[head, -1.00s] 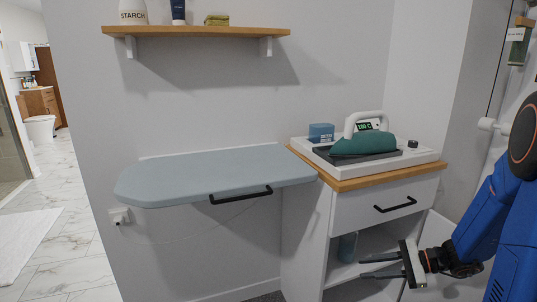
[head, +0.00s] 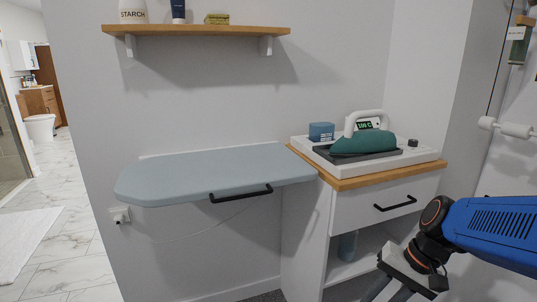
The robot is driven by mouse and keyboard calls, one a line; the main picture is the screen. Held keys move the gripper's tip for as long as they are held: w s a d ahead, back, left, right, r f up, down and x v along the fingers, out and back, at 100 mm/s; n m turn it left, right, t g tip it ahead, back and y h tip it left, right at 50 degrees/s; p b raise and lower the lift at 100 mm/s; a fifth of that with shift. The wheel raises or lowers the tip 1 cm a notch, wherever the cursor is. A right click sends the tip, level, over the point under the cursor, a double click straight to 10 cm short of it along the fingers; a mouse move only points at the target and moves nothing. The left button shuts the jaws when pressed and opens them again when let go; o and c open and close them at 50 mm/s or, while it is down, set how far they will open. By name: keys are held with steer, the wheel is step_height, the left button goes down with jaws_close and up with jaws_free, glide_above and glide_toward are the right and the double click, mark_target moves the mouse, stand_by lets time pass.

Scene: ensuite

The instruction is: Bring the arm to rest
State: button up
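My blue arm (head: 490,228) comes in from the right edge. My gripper (head: 387,294) is at the bottom right, in front of the white cabinet (head: 310,240), pointing down and to the left. Its two fingers are apart, with nothing seen between them. The fingertips run to the bottom edge of the picture, so their ends are cut off.
A teal iron (head: 365,144) stands on a white station on the cabinet top, beside a blue box (head: 321,132). A grey-blue ironing board (head: 205,175) folds out from the wall. A shelf (head: 200,31) hangs above. Open floor lies at the left.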

steer(key=s+d+r+n+t+h, duration=0.4)
steer(key=s+r+n, duration=0.1)
steer(key=s, duration=0.1)
steer(key=shift+r+h, duration=0.2)
steer(key=shift+h, duration=0.1)
steer(key=shift+c, duration=0.6)
stand_by(0.3)
